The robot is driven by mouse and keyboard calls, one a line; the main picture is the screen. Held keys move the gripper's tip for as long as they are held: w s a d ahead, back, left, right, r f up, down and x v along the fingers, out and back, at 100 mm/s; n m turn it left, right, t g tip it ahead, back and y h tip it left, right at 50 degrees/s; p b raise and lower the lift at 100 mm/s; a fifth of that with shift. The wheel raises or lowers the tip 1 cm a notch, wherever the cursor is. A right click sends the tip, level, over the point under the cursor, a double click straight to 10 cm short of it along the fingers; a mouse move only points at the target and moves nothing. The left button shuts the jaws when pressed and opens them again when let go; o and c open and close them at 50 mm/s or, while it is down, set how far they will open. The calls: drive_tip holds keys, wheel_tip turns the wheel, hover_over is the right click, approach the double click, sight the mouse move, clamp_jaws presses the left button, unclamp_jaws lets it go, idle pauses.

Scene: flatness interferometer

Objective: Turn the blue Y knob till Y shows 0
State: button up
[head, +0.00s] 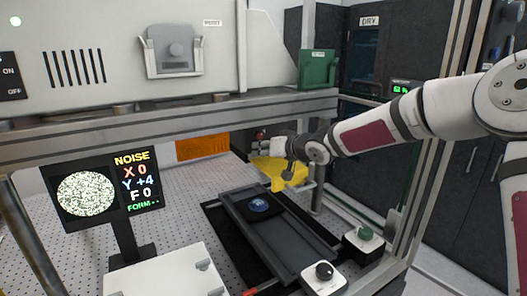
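The screen (101,188) at the left reads NOISE, X 0, Y +4, F 0 and FORM with dashes. A noisy speckled disc fills its left half. A round blue piece (258,204) lies on the dark slide (292,238); I cannot tell whether it is a knob or an optic. No other blue knob shows clearly. My gripper (290,168) is at the end of the arm reaching in from the right. It is small and dark, in front of or over the yellow part (280,177). Whether its fingers are open or touch anything is unclear.
A white box with a black knob (324,271) stands at the front; one with a green knob (365,233) stands to its right. A small red part (259,136) shows behind the yellow part. A beam (160,122) crosses above, and frame posts stand right.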

clamp_jaws()
drive_tip(key=shift+a, duration=0.1)
drive_tip(key=shift+s+a+n+h, duration=0.1)
drive_tip(key=shift+n+h, duration=0.2)
drive_tip(key=shift+n, duration=0.2)
drive_tip(key=shift+a+n+t+h+b, duration=0.1)
drive_tip(key=shift+n+t+h+b, duration=0.4)
drive_tip(key=shift+n, duration=0.3)
drive_tip(key=shift+n+t+h+b, duration=0.5)
drive_tip(key=shift+n+b, duration=0.5)
drive_tip(key=shift+b, duration=0.7)
